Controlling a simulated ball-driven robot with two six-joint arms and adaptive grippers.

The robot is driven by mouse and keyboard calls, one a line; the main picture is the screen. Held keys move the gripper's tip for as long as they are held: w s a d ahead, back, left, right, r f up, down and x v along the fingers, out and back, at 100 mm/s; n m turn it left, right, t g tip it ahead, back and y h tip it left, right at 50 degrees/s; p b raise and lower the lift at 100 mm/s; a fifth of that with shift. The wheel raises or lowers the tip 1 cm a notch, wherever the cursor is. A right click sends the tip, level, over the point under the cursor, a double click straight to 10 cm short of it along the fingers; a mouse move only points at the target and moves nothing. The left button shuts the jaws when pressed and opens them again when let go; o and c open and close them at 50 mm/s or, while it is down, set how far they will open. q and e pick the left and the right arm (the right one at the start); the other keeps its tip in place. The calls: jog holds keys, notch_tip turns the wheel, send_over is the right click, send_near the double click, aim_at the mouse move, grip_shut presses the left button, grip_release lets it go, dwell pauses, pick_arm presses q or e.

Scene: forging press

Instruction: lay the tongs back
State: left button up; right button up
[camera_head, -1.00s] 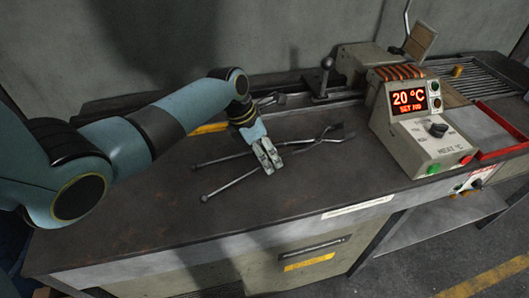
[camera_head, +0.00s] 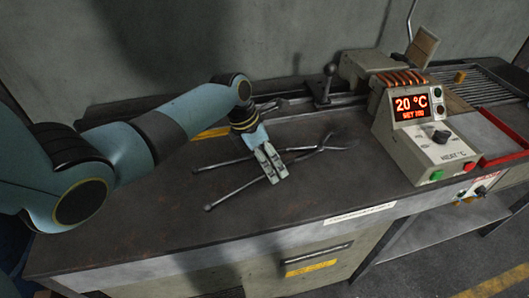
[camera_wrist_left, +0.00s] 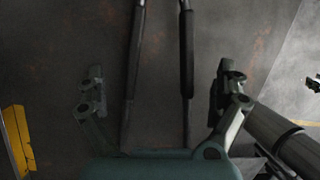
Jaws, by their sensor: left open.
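A pair of dark metal tongs (camera_head: 235,193) lies on the bench top, handles spread towards the left and jaws towards the right. In the left wrist view the two arms of the tongs (camera_wrist_left: 135,60) run up the picture between my fingers. My left gripper (camera_head: 277,179) is over the tongs in the head view and hides part of them. In the left wrist view its fingers (camera_wrist_left: 163,90) stand wide apart, with no finger visibly pressed on the tongs. My right gripper is not in view.
A heater box with a red display (camera_head: 425,140) stands on the bench right of the tongs. Behind my gripper are a yellow strip (camera_head: 210,132) and a dark metal tool (camera_head: 270,104). A red-edged tray (camera_head: 503,158) is at far right. The bench's front left is clear.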

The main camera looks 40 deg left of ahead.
pick_arm(q)
jog(key=v, duration=1.2)
